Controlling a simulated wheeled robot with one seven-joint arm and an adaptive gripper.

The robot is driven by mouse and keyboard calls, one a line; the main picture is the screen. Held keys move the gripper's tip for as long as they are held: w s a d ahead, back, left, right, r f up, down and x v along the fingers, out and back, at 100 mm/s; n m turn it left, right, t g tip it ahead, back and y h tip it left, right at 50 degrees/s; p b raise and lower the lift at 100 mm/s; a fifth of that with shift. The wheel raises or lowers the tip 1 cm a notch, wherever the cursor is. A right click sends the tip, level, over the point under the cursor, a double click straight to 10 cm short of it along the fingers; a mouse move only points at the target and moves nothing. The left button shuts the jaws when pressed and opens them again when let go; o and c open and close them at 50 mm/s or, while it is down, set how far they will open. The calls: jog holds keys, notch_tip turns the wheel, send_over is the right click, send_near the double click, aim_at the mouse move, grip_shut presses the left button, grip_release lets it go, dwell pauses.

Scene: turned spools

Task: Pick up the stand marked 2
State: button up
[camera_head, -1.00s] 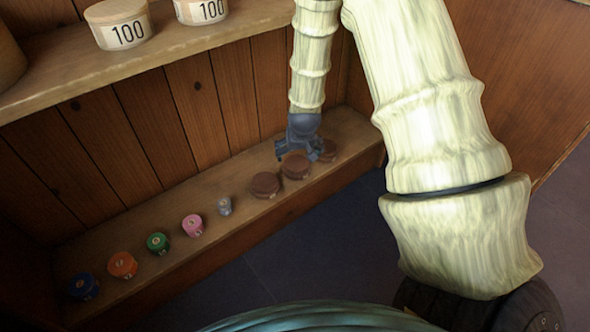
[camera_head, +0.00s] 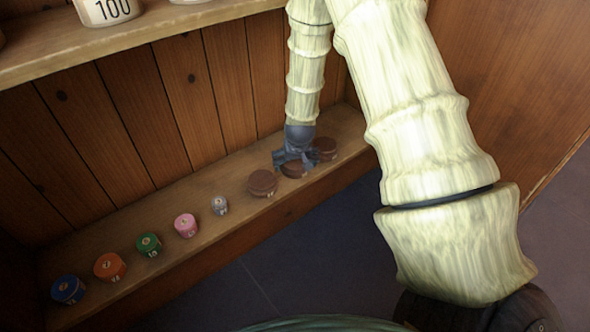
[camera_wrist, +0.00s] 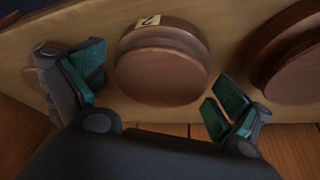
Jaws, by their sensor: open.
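A brown round spool-shaped stand (camera_wrist: 163,72) lies between my open fingers in the wrist view, with a pale label on its rim bearing one dark mark that looks like a 2, turned over. In the head view it appears to be the middle one of three brown stands (camera_head: 294,171), partly hidden by my gripper. My gripper (camera_head: 292,159) is open, pointing down at this stand. In the wrist view its green-padded fingers (camera_wrist: 158,88) stand on either side of the stand, with gaps to both sides.
One brown stand (camera_head: 262,183) is to the left and another (camera_head: 324,148) to the right. A small grey spool (camera_head: 219,205), then pink (camera_head: 186,225), green (camera_head: 148,244), orange (camera_head: 109,267) and blue (camera_head: 68,290) ones line the lower shelf (camera_head: 215,235). An upper shelf (camera_head: 150,30) and plank wall are behind.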

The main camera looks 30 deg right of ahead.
jog(key=shift+c, duration=0.4)
jog(key=c, duration=0.8)
jog(key=shift+c, duration=0.2)
